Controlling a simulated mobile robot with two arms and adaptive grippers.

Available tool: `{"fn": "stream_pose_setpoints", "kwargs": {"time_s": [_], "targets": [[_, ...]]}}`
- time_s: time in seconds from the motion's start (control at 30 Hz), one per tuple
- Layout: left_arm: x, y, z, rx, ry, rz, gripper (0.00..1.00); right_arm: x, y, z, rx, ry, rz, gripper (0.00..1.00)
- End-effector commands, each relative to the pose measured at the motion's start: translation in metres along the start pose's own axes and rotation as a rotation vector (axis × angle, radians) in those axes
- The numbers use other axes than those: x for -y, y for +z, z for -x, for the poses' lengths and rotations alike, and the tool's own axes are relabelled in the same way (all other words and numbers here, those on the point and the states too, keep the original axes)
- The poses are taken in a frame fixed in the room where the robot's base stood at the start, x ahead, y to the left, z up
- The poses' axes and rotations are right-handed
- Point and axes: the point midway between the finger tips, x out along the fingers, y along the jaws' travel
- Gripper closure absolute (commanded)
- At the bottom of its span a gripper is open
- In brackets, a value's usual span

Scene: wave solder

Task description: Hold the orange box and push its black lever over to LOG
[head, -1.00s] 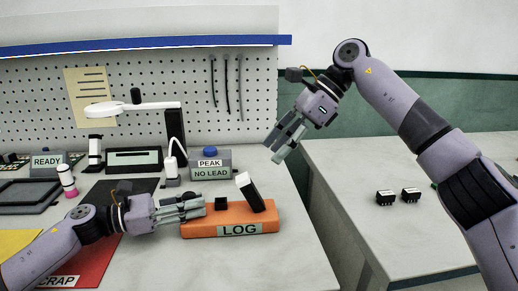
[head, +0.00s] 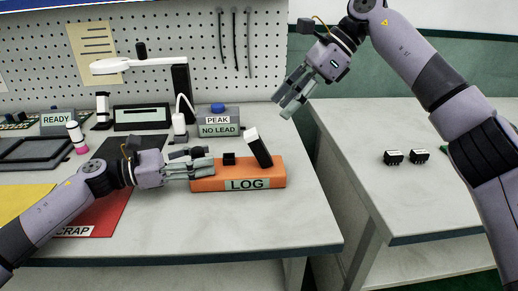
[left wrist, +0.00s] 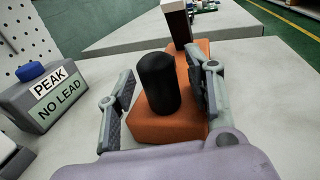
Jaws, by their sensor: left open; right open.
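The orange box (head: 208,184) lies on the bench with a LOG label (head: 247,184) on its front. Its black lever (head: 261,152) with a white tip leans up and to the left, away from the box's right end. A short black post (head: 229,158) stands on the box left of the lever; it also shows large in the left wrist view (left wrist: 158,84). My left gripper (head: 207,165) is open at the box's left end, one finger on each side of box and post; I cannot tell whether they touch. My right gripper (head: 287,104) is open and empty, raised behind the box to the right.
A grey PEAK / NO LEAD block (head: 219,122) with a blue button stands behind the box. A red SCRAP mat (head: 98,215) lies to the left. A side table (head: 400,205) at right holds two small black parts (head: 394,157). The bench front before the box is clear.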

Motion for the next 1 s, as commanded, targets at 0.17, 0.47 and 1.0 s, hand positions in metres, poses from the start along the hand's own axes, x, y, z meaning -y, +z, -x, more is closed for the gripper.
{"fn": "stream_pose_setpoints", "kwargs": {"time_s": [0.17,0.47,1.0], "targets": [[-0.001,0.000,0.012,0.000,0.002,0.001,0.52,0.000,0.000,0.000,0.000,0.000,0.000,0.55],[-0.001,-0.001,0.074,-0.002,0.005,0.001,0.52,0.000,0.000,0.000,0.000,0.000,0.000,0.55],[0.000,0.000,0.120,0.000,-0.001,0.001,0.52,0.000,0.000,0.000,0.000,0.000,0.000,0.55]]}}
